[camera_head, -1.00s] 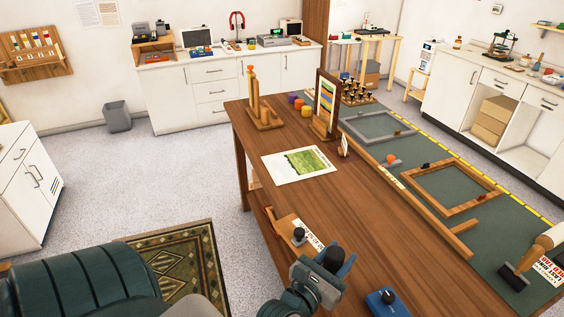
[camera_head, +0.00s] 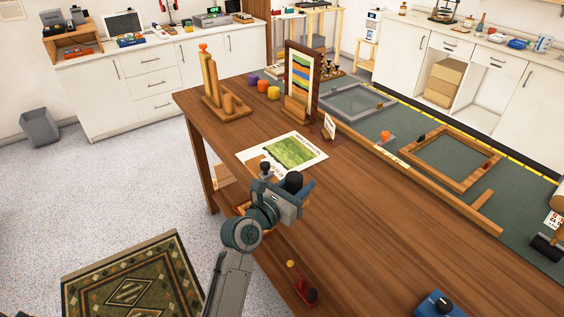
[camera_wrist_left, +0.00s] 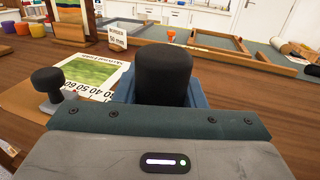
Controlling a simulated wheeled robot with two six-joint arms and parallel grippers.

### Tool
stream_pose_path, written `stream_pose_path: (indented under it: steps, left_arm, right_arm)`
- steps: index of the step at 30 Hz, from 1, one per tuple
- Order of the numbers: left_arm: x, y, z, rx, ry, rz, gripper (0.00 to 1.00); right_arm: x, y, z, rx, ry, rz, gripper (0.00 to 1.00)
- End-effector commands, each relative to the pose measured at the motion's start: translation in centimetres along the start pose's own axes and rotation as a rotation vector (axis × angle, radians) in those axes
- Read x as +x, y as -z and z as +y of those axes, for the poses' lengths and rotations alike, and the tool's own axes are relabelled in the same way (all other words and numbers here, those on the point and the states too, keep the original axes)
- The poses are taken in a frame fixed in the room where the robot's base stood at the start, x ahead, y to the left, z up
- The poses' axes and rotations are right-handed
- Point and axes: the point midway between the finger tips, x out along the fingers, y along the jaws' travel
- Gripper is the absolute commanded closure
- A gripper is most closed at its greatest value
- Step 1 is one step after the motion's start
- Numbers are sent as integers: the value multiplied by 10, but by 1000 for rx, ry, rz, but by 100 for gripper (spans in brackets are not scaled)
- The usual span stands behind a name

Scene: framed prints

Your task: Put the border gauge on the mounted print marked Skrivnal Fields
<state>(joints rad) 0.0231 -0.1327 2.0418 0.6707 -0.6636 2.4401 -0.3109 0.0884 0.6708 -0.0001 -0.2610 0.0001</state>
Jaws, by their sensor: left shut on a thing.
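The mounted print (camera_head: 285,153) is a white sheet with a green field picture, lying flat on the wooden table. In the left wrist view the print (camera_wrist_left: 92,72) carries lettering that seems to read Skrivnal Fields. My left gripper (camera_head: 292,186) is shut on the border gauge, at the print's near edge. The gauge overlaps the print's near edge in view; contact is unclear. My right gripper is out of view.
A small card (camera_head: 329,127) reading BORDER 50 mm stands just beyond the print. A framed striped picture (camera_head: 301,80) stands upright behind. A blue box (camera_head: 440,304) and a red-tipped tool (camera_head: 302,283) lie nearer. The table's middle right is clear.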

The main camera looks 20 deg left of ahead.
Motion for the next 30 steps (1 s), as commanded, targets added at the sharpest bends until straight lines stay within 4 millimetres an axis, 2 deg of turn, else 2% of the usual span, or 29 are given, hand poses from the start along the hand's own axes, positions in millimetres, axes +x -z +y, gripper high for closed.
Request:
stream_pose_path:
  steps: [8,16,25,30]
  left_arm:
    - [41,3,50,7,2,-2,99]
    - [81,9,100,5,1,-3,99]
    - [99,12,124,4,0,-3,99]
    - [98,41,122,1,1,0,99]
  right_arm:
    - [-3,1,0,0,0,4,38]
    - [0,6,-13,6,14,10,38]
    - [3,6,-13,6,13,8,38]
    - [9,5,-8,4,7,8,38]
